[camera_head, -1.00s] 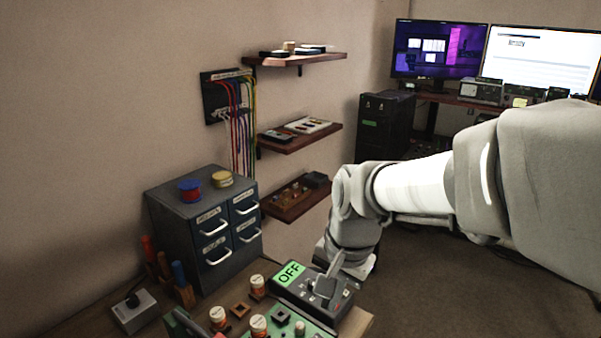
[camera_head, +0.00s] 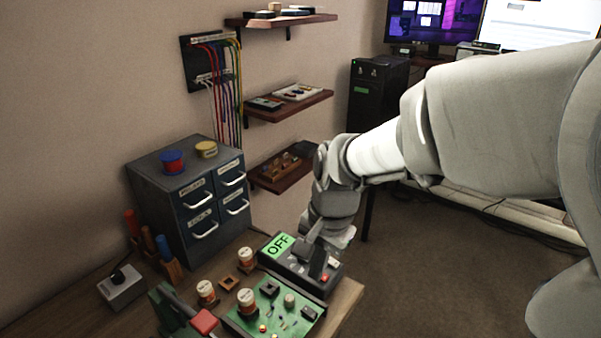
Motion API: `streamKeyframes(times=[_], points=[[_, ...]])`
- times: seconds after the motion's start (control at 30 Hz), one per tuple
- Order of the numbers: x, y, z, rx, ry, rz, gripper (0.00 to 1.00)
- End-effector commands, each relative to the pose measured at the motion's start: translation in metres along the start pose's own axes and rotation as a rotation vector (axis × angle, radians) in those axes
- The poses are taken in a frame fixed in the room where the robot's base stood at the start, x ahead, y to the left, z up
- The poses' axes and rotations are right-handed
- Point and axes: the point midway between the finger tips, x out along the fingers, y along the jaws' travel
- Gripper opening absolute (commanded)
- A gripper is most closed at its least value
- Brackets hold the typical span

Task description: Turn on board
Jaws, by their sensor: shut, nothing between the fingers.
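A dark control box with a green label reading "OFF" (camera_head: 280,246) sits near the right edge of the workbench. A small red light or button (camera_head: 324,278) shows on its top at the right. A green circuit board (camera_head: 262,322) with knobs and small parts lies in front of the box. My gripper (camera_head: 315,268) is shut and empty, pointing down at the top of the box. Its fingers hide part of the box top, and I cannot tell whether they touch it.
A grey drawer cabinet (camera_head: 185,198) stands at the back left of the bench. Screwdrivers in a wooden holder (camera_head: 172,270) and a small grey switch box (camera_head: 122,288) are at the left. Wooden shelves (camera_head: 285,106) hang on the wall behind.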

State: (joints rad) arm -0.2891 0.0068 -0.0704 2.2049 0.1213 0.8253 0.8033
Motion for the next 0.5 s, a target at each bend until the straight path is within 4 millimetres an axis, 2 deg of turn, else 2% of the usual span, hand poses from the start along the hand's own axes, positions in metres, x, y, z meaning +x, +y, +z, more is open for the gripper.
streamKeyframes(times=[0.03,0.3,0.5], points=[[0.012,0.001,0.001,0.0,-0.002,0.003,0.0],[0.072,0.002,0.001,0.001,-0.003,0.005,0.0],[0.106,0.001,0.001,0.001,-0.002,0.002,0.0]])
